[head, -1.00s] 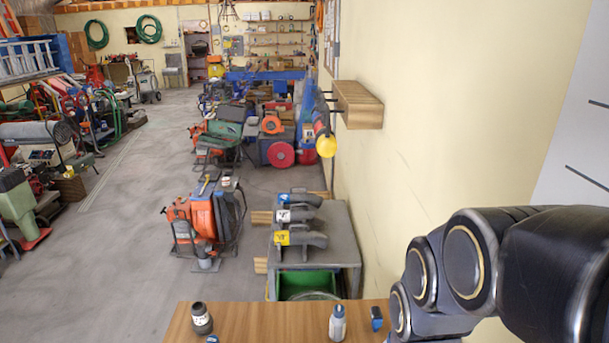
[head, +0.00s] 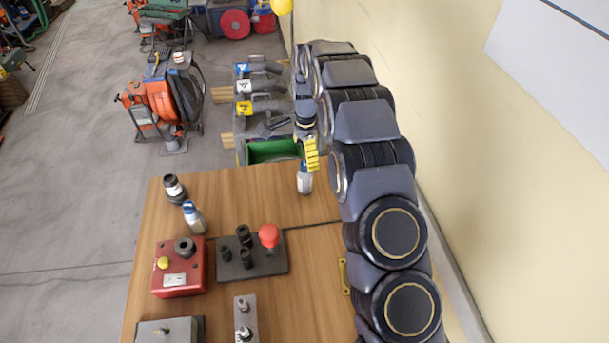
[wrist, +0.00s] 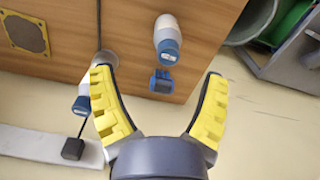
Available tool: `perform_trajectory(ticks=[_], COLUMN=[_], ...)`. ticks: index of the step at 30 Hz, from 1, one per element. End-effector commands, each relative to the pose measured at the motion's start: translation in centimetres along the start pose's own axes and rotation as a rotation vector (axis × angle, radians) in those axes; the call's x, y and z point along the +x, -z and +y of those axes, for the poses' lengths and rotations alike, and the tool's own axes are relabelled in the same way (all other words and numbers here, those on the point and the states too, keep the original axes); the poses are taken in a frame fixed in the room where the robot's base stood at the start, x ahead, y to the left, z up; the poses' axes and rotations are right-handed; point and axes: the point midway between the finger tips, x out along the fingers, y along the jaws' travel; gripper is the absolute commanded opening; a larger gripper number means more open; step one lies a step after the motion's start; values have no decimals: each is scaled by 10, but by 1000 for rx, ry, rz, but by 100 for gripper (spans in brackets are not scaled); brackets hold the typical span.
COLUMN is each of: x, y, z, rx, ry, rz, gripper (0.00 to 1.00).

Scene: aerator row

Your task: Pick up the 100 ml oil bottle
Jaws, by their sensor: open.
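My gripper (head: 312,160) is open, with yellow pads on its fingers. It is above the far right part of the table. A pale bottle with a blue top (head: 304,181) stands there, partly covered by my gripper in the head view. In the wrist view a pale bottle (wrist: 167,36) lies ahead between the fingertips, apart from them. Another blue-topped bottle (wrist: 84,97) is partly behind the left finger. A third similar bottle (head: 195,217) stands at the table's left. I cannot read any volume marking, so I cannot tell which is the 100 ml one.
A small blue object (wrist: 162,82) is near the bottle by the table edge. A black fitting (head: 174,188), a red box (head: 180,270) and a dark plate with a red knob (head: 268,235) stand on the wooden table (head: 270,200). The wall is close on the right.

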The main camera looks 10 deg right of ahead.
Motion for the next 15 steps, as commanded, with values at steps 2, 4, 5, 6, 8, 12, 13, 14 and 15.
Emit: perform_trajectory(ticks=[2, 4, 5, 6, 8, 12, 13, 14, 15], x=[11, 15, 18, 22, 29, 43, 45, 47, 50], y=[1, 2, 2, 2, 2, 2, 2, 2, 2], z=[-6, -10, -10, -11, -11, -10, -10, -10, -10], rx=[36, 53, 58, 61, 62, 60, 60, 60, 60], ry=[2, 7, 8, 7, 7, 3, 4, 4, 4], rz=[1, 2, 2, 2, 2, 2, 2, 2, 2], gripper=[76, 76, 76, 76, 76, 76, 76, 76, 76])
